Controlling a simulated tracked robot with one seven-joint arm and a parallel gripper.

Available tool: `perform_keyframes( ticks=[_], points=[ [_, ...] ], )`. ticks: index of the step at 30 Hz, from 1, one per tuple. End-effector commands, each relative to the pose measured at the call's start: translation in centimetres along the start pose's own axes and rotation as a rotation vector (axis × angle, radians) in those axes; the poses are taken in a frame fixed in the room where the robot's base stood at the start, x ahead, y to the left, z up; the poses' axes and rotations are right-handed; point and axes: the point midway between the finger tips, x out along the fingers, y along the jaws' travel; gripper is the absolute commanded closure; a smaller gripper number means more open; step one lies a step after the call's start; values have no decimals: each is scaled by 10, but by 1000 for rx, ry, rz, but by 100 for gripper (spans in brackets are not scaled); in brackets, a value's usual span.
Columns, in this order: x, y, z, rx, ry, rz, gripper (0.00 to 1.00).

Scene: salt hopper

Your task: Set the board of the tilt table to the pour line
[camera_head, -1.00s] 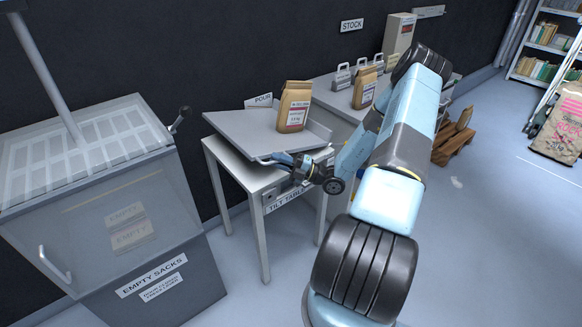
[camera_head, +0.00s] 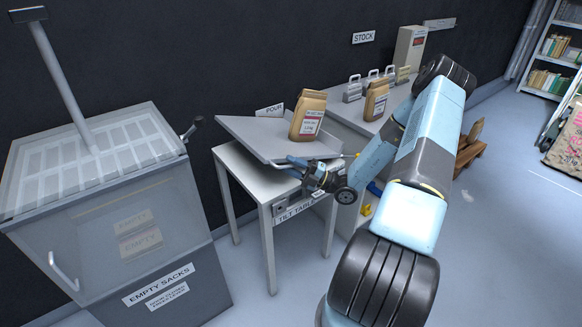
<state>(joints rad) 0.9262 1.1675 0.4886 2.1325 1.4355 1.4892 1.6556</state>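The tilt table (camera_head: 262,181) is a white stand with a "TILT TABLE" label on its front. Its grey board (camera_head: 248,130) is tilted, with its left side raised clear of the white top and its right side lower. A brown paper sack (camera_head: 308,115) stands on the board, leaning with it. A "POUR" sign (camera_head: 268,110) shows behind the board's back edge; the line itself cannot be made out. My gripper (camera_head: 298,164) is at the handle on the board's front edge and appears closed around it. The fingertips are small and partly hidden.
A clear-topped cabinet (camera_head: 105,215) labelled "EMPTY SACKS" stands at left. A bench (camera_head: 345,112) behind and right holds another sack (camera_head: 375,100), several handled weights and a beige box (camera_head: 408,52). Open floor lies at right, with a wooden item (camera_head: 470,148) there.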

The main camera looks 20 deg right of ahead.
Motion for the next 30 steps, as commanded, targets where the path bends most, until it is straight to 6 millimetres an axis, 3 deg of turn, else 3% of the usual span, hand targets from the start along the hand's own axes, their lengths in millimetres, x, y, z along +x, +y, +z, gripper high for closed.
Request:
perform_keyframes(
  ticks=[8,21,30],
  points=[
    [-16,-1,0,0,-2,-2,65],
    [-100,-1,1,-1,-3,0,65],
    [-135,-1,1,1,-1,-1,65]
  ],
)
